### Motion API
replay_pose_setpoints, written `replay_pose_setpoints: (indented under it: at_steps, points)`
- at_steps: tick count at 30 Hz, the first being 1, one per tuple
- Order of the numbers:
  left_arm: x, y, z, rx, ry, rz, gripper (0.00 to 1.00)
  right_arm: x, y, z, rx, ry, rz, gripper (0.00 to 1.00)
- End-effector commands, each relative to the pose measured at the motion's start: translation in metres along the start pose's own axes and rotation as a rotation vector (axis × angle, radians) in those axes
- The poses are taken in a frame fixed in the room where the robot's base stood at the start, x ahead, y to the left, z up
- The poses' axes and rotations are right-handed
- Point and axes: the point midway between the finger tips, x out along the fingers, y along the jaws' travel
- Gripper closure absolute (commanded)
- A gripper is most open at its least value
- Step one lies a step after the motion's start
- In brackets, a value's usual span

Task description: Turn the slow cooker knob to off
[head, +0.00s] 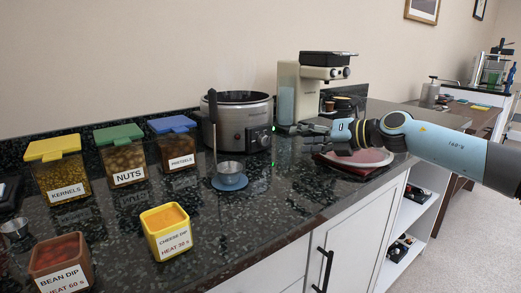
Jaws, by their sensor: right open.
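The slow cooker (232,122) is a round steel pot on the dark stone counter, near the wall. Its black knob (264,139) is on the front right of its body; the setting is too small to read. My right gripper (302,138) comes in from the right and is open and empty. Its fingers point left toward the knob, with a visible gap between them and the cooker. My left gripper is not in view.
Labelled containers (127,162) and dip tubs (167,231) fill the left.

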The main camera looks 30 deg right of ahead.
Motion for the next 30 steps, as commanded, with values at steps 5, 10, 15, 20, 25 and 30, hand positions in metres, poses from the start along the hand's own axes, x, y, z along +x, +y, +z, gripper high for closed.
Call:
replay_pose_setpoints:
  at_steps: [5,10,15,20,25,30]
  points:
    - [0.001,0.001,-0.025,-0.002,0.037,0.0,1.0,0.028,0.004,0.0,0.006,-0.004,0.007,0.45]
    - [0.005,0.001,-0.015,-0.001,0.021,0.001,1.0,0.064,0.002,0.0,0.006,-0.003,0.006,0.45]
    - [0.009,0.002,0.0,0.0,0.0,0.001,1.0,0.091,0.002,-0.001,0.004,-0.001,0.004,0.45]
    - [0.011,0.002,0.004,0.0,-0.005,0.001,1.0,0.103,0.002,-0.001,0.003,0.0,0.003,0.45]
    - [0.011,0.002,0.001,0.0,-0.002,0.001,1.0,0.105,0.002,-0.001,0.001,0.001,0.002,0.45]
    - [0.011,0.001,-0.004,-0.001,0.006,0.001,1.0,0.105,0.002,-0.001,0.001,0.001,0.002,0.51]
